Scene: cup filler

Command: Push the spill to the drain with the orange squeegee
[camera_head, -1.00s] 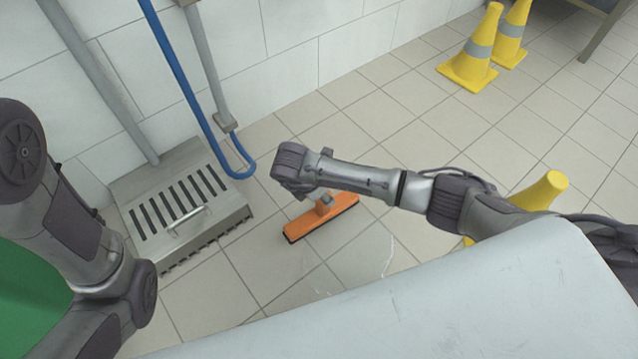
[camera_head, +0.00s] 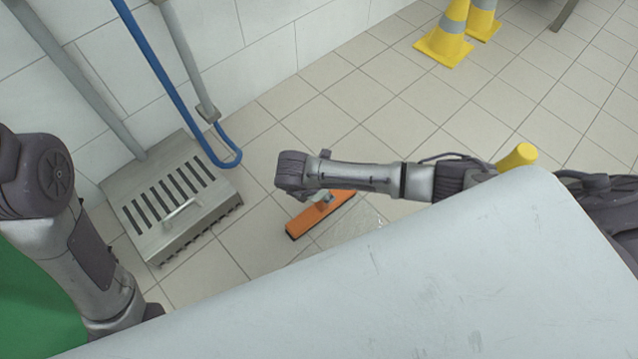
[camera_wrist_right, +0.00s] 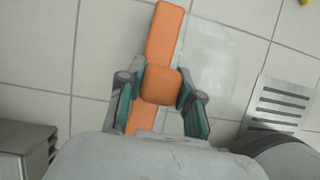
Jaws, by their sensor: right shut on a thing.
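The orange squeegee (camera_head: 322,214) lies with its long head on the tiles in the head view; it also crosses the middle of the right wrist view (camera_wrist_right: 165,32). My right gripper (camera_wrist_right: 160,88) is shut on its orange mount block, with one finger on each side. The clear, shiny spill (camera_wrist_right: 206,68) lies along the right side of the head in the wrist view, and partly shows in the head view (camera_head: 362,222). A slotted metal drain grate (camera_wrist_right: 281,104) is beyond the spill at right in the wrist view. My left arm shows, but its gripper does not.
A slotted metal box with a handle (camera_head: 150,228) stands by the wall, left of the squeegee. A blue hose (camera_head: 181,98) hangs there. Yellow cones (camera_head: 446,40) stand at the back right. A pale surface (camera_head: 400,285) covers the lower head view.

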